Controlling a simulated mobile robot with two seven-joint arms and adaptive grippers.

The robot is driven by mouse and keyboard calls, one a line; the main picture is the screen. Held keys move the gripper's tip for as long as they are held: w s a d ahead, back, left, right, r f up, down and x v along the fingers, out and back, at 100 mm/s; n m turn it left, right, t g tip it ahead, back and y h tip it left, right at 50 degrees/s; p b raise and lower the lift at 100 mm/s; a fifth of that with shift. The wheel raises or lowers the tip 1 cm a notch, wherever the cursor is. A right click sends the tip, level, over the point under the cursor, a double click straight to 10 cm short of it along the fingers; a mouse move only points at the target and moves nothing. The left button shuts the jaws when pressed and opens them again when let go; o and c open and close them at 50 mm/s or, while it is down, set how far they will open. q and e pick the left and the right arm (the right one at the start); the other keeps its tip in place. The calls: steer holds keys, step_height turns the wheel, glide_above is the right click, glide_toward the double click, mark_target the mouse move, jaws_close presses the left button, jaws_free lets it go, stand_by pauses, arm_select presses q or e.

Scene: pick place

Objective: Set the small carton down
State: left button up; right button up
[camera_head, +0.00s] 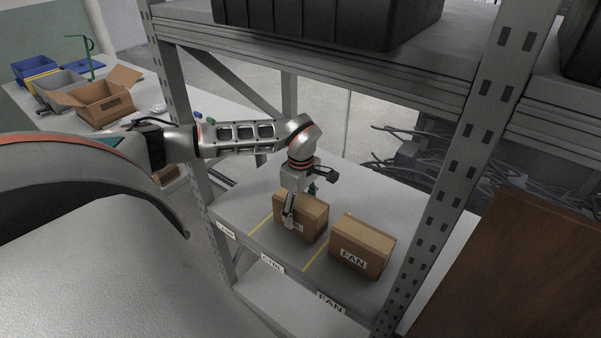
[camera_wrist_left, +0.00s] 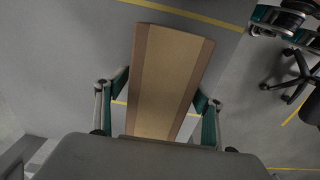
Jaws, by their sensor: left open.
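The small carton (camera_head: 312,217) is a brown cardboard box standing on the grey shelf board, in the section behind the middle edge label. In the left wrist view the carton (camera_wrist_left: 168,75) lies between the two fingers, its top facing the camera. My left gripper (camera_head: 290,212) comes down from above, with one finger in front of the carton's labelled face and partly hiding its print. In the left wrist view my left gripper (camera_wrist_left: 158,108) is open, with a finger on each side of the carton.
A second carton marked FAN (camera_head: 362,246) stands to the right on the same shelf (camera_head: 257,205). Yellow lines divide the board. A perforated upright (camera_head: 440,190) rises at the right, and an upper shelf (camera_head: 330,62) with a black bin hangs overhead.

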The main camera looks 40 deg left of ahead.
arm_select(q)
step_height(320, 180, up, 11)
steer(key=shift+f+p, duration=0.15)
steer(key=shift+p, duration=0.4)
